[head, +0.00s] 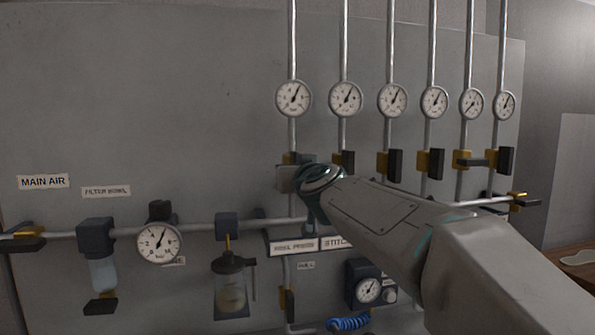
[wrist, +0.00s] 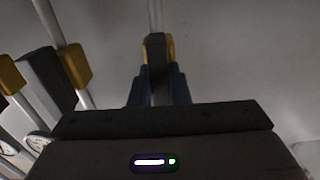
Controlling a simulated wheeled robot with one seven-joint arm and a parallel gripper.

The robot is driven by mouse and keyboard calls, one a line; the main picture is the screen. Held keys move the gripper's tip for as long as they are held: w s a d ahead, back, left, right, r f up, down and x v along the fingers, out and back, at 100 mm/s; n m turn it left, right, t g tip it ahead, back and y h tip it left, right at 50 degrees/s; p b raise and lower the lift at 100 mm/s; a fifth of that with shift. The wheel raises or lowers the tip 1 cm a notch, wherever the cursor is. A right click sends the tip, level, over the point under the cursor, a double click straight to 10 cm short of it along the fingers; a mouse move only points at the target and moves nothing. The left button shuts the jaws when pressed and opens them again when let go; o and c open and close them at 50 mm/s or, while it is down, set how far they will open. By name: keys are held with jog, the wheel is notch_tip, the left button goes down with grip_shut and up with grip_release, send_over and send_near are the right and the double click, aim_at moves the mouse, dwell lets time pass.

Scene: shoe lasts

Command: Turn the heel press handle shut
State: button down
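The heel press valve is the leftmost of the row of drop valves, above the HEEL PRESS label (head: 294,247). Its yellow body shows in the wrist view (wrist: 170,48), with its dark handle (wrist: 156,58) in line with the thin pipe. My gripper (head: 294,172) is at this valve in the head view and hides most of the handle there. In the wrist view my gripper's two dark blue fingers (wrist: 158,88) lie on either side of the handle. No gap shows between fingers and handle, so the gripper looks shut on it.
Several similar valves with dark handles, such as the neighbouring one (head: 348,162), stand close to the right under gauges. A horizontal pipe (head: 190,228) runs below, with a filter bowl (head: 103,273) and an oiler (head: 231,290).

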jog(key=shift+m, duration=0.3)
jog(key=m, duration=0.3)
jog(key=shift+m, duration=0.3)
jog(key=m, duration=0.4)
jog(key=shift+f+m, duration=0.1)
jog(key=shift+m, duration=0.2)
jog(key=m, duration=0.4)
jog(key=shift+d+m, duration=0.1)
jog(key=shift+m, duration=2.4)
jog(key=shift+f, duration=0.1)
jog(key=c, duration=1.4)
grip_release()
jog(key=shift+o, duration=0.2)
jog(key=shift+s, duration=0.1)
